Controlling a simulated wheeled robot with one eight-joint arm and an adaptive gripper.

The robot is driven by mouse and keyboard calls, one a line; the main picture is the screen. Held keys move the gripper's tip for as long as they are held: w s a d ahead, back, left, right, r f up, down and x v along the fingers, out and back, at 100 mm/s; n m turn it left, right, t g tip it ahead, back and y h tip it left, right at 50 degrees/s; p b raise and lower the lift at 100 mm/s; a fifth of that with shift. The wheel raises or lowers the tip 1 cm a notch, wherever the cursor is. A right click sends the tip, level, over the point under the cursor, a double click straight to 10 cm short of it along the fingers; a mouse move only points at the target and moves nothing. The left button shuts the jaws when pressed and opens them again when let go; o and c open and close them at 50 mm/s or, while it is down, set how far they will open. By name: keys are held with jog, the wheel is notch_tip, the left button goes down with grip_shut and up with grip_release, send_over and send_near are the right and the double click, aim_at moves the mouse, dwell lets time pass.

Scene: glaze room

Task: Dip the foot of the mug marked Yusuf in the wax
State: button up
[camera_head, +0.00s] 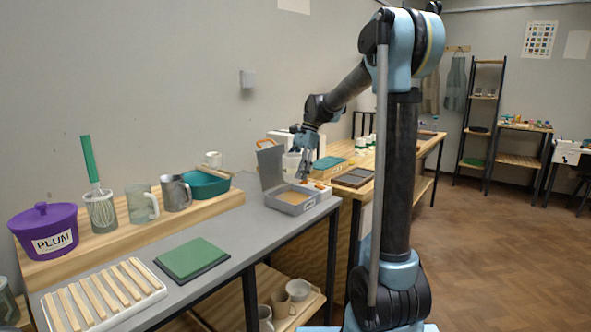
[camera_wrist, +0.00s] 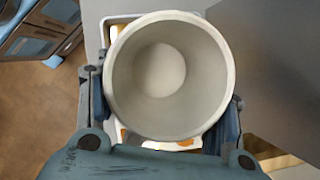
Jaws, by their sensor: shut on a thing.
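My gripper (camera_head: 303,164) is shut on a pale mug (camera_head: 291,163). In the wrist view the mug (camera_wrist: 168,75) sits between the two fingers (camera_wrist: 165,107), open mouth towards the camera, and looks empty. No name shows on it in either view, and its foot is hidden in the wrist view. In the head view the mug is above a grey wax box (camera_head: 297,208) with a raised lid and a tan surface inside.
A green pad (camera_head: 192,258) and slatted rack (camera_head: 103,296) lie in front. Grey bench between pad and box is clear.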

jog(key=shift+a+f, duration=0.1)
jog(key=shift+f, duration=3.4)
jog(key=shift+f, duration=0.85)
jog(key=shift+r, duration=0.15)
jog(key=shift+r, duration=1.35)
dwell(0.3)
jog(key=shift+r, duration=3.55)
